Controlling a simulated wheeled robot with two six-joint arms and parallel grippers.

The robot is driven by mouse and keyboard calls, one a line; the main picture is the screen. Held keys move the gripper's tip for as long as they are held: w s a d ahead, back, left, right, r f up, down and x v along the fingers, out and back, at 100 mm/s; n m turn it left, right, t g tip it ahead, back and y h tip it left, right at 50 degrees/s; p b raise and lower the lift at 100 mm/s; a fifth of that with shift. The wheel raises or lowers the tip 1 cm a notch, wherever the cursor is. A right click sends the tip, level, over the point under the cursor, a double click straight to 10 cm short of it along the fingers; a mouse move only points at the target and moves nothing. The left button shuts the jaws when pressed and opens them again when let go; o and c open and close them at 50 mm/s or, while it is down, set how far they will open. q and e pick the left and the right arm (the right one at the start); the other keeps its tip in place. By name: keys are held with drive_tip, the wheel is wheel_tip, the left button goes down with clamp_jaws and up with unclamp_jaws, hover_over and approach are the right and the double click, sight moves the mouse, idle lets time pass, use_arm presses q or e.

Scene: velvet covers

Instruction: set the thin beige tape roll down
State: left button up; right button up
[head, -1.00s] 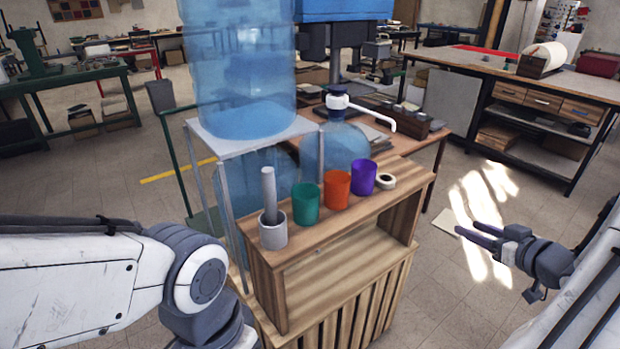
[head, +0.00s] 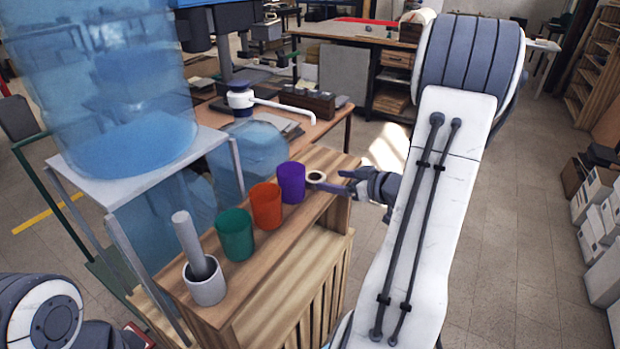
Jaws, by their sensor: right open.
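The thin beige tape roll (head: 316,177) lies on the wooden shelf top, just right of the purple cup. My right gripper (head: 332,181) is open, its dark fingers reaching in from the right at the tape roll. The fingertips are at or very near the roll's right side; I cannot tell whether they touch it. My left gripper is out of view; only part of my left arm shows at the lower left.
The purple cup (head: 291,182), orange cup (head: 266,206), green cup (head: 235,235) and a grey mortar with pestle (head: 206,285) stand in a row along the wooden shelf (head: 255,276). A large blue water bottle (head: 110,90) stands behind on a white stand.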

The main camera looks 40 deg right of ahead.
sight(317, 178)
drive_tip(key=shift+x, duration=1.05)
drive_tip(key=shift+f+x, duration=0.25)
drive_tip(key=shift+x, duration=2.4)
drive_tip(key=shift+s+d, duration=0.15)
drive_tip(key=shift+d, duration=0.05)
drive_tip(key=c, duration=1.1)
